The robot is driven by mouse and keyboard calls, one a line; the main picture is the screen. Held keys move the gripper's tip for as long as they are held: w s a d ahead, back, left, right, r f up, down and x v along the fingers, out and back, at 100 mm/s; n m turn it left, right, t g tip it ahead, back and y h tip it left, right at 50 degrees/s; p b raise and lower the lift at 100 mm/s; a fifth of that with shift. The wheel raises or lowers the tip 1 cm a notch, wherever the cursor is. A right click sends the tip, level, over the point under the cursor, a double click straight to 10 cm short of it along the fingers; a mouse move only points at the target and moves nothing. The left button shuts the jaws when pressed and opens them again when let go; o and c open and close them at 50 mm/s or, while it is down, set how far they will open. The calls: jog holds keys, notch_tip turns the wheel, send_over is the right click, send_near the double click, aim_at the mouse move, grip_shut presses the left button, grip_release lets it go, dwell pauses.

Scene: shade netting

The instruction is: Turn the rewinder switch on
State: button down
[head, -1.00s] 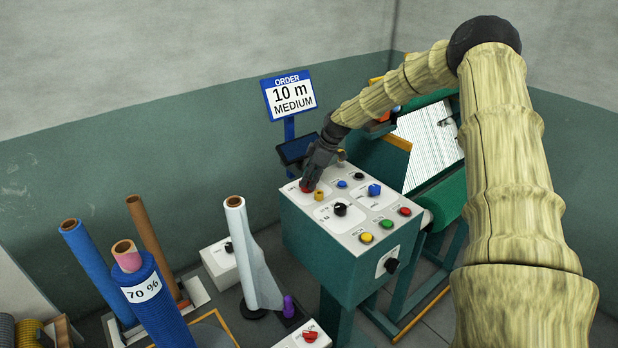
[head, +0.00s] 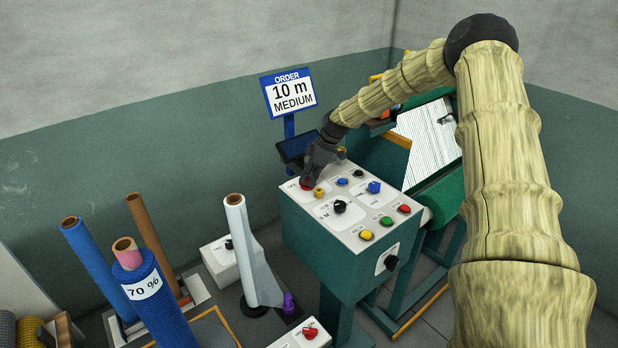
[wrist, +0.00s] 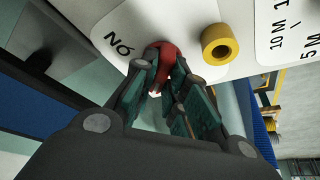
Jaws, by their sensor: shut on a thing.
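The control box (head: 345,275) is teal with a white top panel carrying several knobs and buttons. My gripper (head: 308,180) is at the far left corner of that panel, pointing down. In the wrist view, its fingers (wrist: 168,88) are shut on a red switch knob (wrist: 161,55), which sits on the white panel beside the printed letters "NO". The fingers hide the knob's lower part, so I cannot tell which position it points to. In the head view only a bit of the red knob (head: 304,186) shows under my gripper.
A yellow collar (wrist: 220,44) stands close beside the red knob. A black knob (head: 340,206) and a blue knob (head: 374,187) are farther along the panel. An order sign (head: 289,94) reads "10 m MEDIUM". Netting rolls (head: 155,300) stand at the left.

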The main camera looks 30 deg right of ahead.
jog(key=m+t+h+b, duration=0.1)
jog(key=m, duration=0.2)
jog(key=shift+a+m+b, duration=0.1)
jog(key=shift+m+b, duration=0.2)
jog(key=shift+m, duration=0.1)
jog(key=m+h, duration=0.1)
jog(key=m, duration=0.1)
jog(key=m+b, duration=0.1)
jog(key=m, duration=0.1)
jog(key=shift+a+t+h, duration=0.1)
jog(key=shift+t+h, duration=0.2)
jog(key=shift+h, duration=0.1)
jog(key=m+h, duration=0.1)
jog(key=m, duration=0.1)
jog(key=m+h+b, duration=0.1)
jog(key=m, duration=0.2)
jog(key=shift+a+r+m, duration=0.1)
jog(key=shift+m, duration=0.2)
jog(key=shift+m+g+h, duration=0.5)
jog(key=shift+m+h, duration=0.1)
jog(key=shift+m, duration=1.4)
jog(key=shift+w, duration=0.1)
jog(key=c, duration=1.4)
grip_release()
jog(key=shift+c, duration=0.2)
jog(key=shift+a, duration=0.1)
jog(key=v, duration=1.1)
jog(key=shift+r, duration=0.4)
